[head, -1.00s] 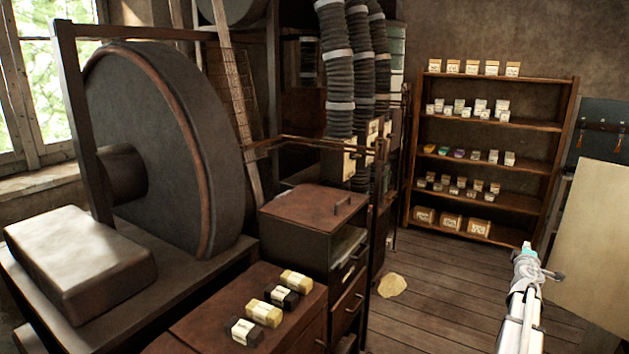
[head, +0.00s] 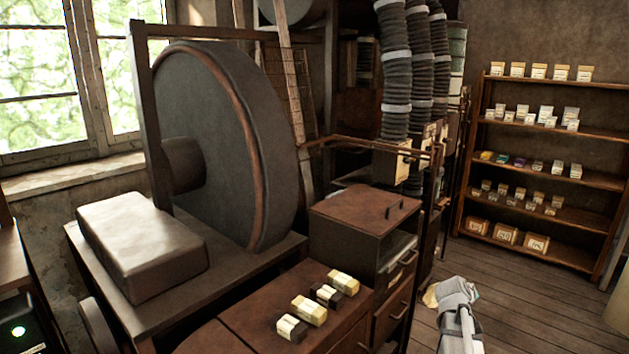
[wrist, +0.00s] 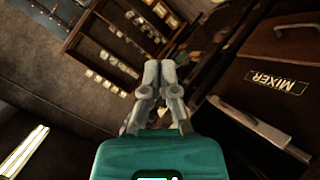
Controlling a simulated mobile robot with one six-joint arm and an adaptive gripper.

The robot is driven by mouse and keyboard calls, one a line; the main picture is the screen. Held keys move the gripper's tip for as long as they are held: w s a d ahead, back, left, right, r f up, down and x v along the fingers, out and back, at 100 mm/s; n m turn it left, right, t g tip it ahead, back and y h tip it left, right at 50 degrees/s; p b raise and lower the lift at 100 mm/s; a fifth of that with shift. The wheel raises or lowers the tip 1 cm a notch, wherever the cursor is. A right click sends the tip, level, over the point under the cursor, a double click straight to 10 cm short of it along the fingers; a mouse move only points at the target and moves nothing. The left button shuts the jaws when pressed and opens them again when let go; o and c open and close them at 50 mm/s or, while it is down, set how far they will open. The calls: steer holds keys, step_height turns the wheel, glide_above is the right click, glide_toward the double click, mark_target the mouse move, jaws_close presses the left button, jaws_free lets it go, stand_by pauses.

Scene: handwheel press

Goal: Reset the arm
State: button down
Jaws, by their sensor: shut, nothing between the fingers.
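My arm (head: 458,312) stands at the bottom right of the head view, in front of the wooden floor and right of the drawer cabinet. Its fingers cannot be made out clearly there. In the wrist view my gripper (wrist: 161,70) shows with its two fingers together, tips touching and nothing held between them. The teal body of the gripper fills the bottom middle of that view.
A large wheel (head: 215,150) and a pale block (head: 140,245) stand on a bench at left. Small labelled blocks (head: 309,310) lie on a low cabinet. A shelf (head: 550,130) with several boxes is at right. The wrist view shows a box marked MIXER (wrist: 275,75).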

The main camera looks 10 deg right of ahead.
steer(key=s+a+f+g+y, duration=0.2)
steer(key=s+a+f+y, duration=0.1)
steer(key=a, duration=1)
steer(key=s+a+f+n+g+y, duration=0.1)
steer(key=s+a, duration=0.4)
steer(key=a, duration=0.8)
steer(key=s+a+f+g+y, duration=0.3)
steer(key=s+a+f+y, duration=0.1)
steer(key=a, duration=1)
steer(key=shift+s+f+n+y, duration=0.35)
steer(key=shift+s+n+y, duration=0.1)
steer(key=shift+y, duration=0.45)
